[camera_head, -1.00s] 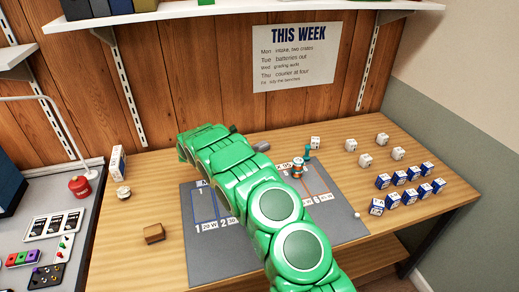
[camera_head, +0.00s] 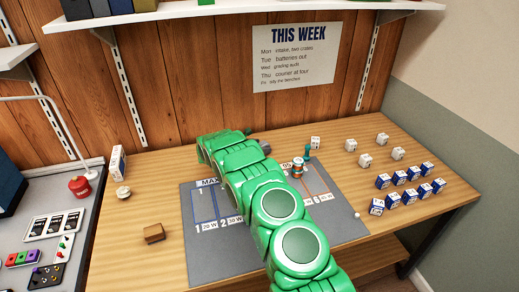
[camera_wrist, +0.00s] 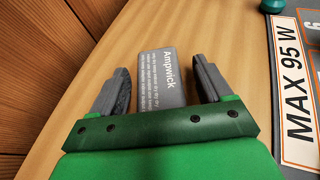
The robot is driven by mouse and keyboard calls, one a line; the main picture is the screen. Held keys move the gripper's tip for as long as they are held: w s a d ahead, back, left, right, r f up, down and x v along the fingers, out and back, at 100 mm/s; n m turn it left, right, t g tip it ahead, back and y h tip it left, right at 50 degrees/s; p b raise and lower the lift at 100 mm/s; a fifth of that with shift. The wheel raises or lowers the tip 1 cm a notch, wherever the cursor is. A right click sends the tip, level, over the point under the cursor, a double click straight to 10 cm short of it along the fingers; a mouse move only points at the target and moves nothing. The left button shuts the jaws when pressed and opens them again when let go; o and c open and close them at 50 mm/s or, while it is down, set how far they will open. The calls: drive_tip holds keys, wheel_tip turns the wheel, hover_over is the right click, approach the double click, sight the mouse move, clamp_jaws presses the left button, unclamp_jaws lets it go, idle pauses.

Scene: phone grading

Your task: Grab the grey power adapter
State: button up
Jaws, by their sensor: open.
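The grey power adapter (camera_wrist: 160,84) lies on the wooden bench in the wrist view, with white "Ampwick" lettering on its upper face. My gripper (camera_wrist: 160,64) is open, with one dark finger on each side of it. Gaps show between the adapter and both fingers. The adapter's near end is hidden behind my gripper's green body. In the head view my green arm reaches over the bench to the back, and it hides most of that spot.
A grey mat (camera_head: 222,265) with marked wattage lanes lies under my arm. White cubes (camera_head: 366,160) and blue-white blocks (camera_head: 399,177) stand at right. A brown block (camera_head: 154,233) lies at left. The wooden wall is close behind.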

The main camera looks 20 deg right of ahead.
drive_tip(key=shift+c, duration=0.3)
drive_tip(key=c, duration=1.1)
drive_tip(key=shift+r, duration=0.1)
drive_tip(key=shift+r, duration=0.6)
drive_tip(key=shift+s+a+r, duration=0.4)
drive_tip(key=shift+s+r, duration=1.55)
drive_tip(key=shift+s, duration=0.35)
drive_tip(key=shift+s+a+r, duration=0.35)
drive_tip(key=shift+s+r, duration=1.55)
drive_tip(key=shift+s, duration=0.4)
drive_tip(key=shift+s+a+r, duration=0.4)
drive_tip(key=shift+s+r, duration=1.55)
drive_tip(key=shift+s, duration=0.35)
